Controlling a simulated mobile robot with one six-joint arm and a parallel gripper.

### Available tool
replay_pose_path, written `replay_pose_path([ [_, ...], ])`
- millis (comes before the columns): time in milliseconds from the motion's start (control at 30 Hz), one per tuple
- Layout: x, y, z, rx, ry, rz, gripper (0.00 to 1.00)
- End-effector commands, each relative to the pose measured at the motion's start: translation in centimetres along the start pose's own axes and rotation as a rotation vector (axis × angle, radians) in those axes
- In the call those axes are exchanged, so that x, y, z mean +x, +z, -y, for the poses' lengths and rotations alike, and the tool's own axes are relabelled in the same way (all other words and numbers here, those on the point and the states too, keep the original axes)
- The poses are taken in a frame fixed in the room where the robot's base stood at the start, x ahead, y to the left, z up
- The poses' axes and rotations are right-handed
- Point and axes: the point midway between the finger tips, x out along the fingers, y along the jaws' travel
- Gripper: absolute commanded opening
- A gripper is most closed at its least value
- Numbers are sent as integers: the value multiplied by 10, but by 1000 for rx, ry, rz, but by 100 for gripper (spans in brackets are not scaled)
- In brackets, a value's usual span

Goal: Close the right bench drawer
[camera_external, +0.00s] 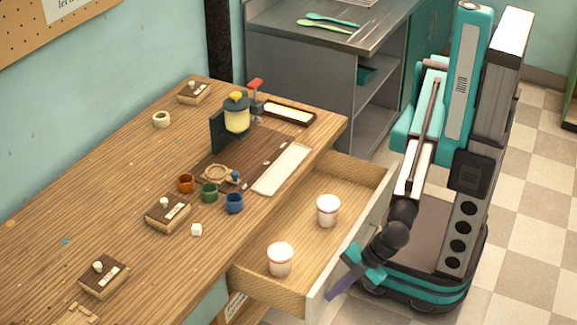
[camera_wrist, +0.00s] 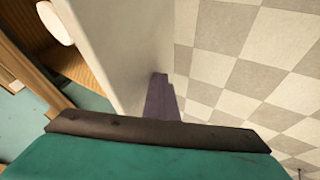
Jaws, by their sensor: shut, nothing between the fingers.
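The bench drawer (camera_external: 338,180) is pulled out from the front of the wooden bench. Its pale front panel (camera_external: 348,243) faces my base, and two white jars (camera_external: 328,211) (camera_external: 280,260) stand inside it. My gripper (camera_external: 335,291) is shut and empty, with purple fingers low on the outer side of the panel near its front-left end. In the wrist view the fingers (camera_wrist: 158,100) lie along the outer face of the panel (camera_wrist: 120,50). I cannot tell whether they touch it. One jar (camera_wrist: 57,20) shows inside the drawer there.
A metal side counter (camera_external: 335,45) stands behind. Checkered floor (camera_external: 535,190) is clear at the right.

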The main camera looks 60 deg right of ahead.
Motion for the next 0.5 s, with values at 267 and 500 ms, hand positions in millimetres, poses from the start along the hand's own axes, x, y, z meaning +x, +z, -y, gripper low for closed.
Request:
replay_pose_path([
  [267, 38, 1, -70, 4, 3, 1, 0],
  [500, 69, 0, -128, 4, 3, 1, 0],
])
